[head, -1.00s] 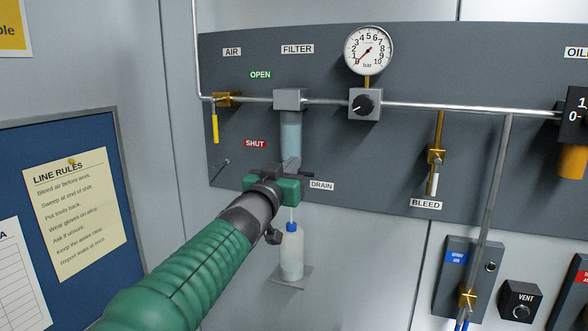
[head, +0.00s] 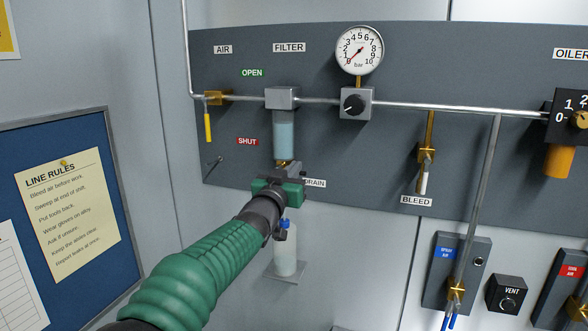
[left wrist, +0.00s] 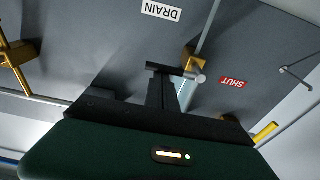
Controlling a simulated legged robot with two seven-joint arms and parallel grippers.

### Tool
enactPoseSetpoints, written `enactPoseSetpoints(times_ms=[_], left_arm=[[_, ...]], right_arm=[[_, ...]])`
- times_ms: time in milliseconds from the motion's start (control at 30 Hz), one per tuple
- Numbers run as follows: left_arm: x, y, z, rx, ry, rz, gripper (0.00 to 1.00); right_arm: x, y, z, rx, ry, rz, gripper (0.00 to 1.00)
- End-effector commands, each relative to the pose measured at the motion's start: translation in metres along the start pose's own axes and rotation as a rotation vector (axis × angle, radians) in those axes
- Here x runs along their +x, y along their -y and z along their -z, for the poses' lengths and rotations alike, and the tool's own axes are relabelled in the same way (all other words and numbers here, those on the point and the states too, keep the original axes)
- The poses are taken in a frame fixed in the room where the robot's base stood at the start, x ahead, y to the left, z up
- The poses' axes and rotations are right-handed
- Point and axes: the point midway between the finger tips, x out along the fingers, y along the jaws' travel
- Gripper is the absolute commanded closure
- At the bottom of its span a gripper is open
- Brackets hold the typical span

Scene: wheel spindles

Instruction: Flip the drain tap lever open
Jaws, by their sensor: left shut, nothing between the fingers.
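The drain tap (head: 281,163) is a small brass fitting under the blue-tinted bowl of the filter (head: 285,136). My left gripper (head: 287,168) is shut and empty just below and in front of it, covering its lower part and the left edge of the DRAIN label (head: 317,183). In the left wrist view, which is upside down, the brass tap (left wrist: 197,60) shows beside the dark fingertips (left wrist: 163,70). A pale grey rod end (left wrist: 198,79), possibly the lever's, lies close to the fingertips; I cannot tell whether they touch. My right gripper is not in view.
A clear bottle (head: 285,255) with a blue cap stands on a small shelf (head: 284,272) below my gripper. The yellow-handled air valve (head: 208,126) is to the left, the bleed valve (head: 424,168) to the right.

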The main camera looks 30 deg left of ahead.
Motion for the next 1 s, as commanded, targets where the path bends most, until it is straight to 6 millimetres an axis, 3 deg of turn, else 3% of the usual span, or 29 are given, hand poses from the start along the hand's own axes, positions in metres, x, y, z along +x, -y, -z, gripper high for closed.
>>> enactPoseSetpoints(times_ms=[367,1000], left_arm=[[-0.003,-0.001,-0.008,0.111,-0.001,-0.016,1.00],[-0.006,0.002,-0.040,0.678,0.001,-0.095,1.00]], right_arm=[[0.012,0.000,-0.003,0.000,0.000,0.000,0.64],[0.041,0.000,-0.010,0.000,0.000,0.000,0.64]])
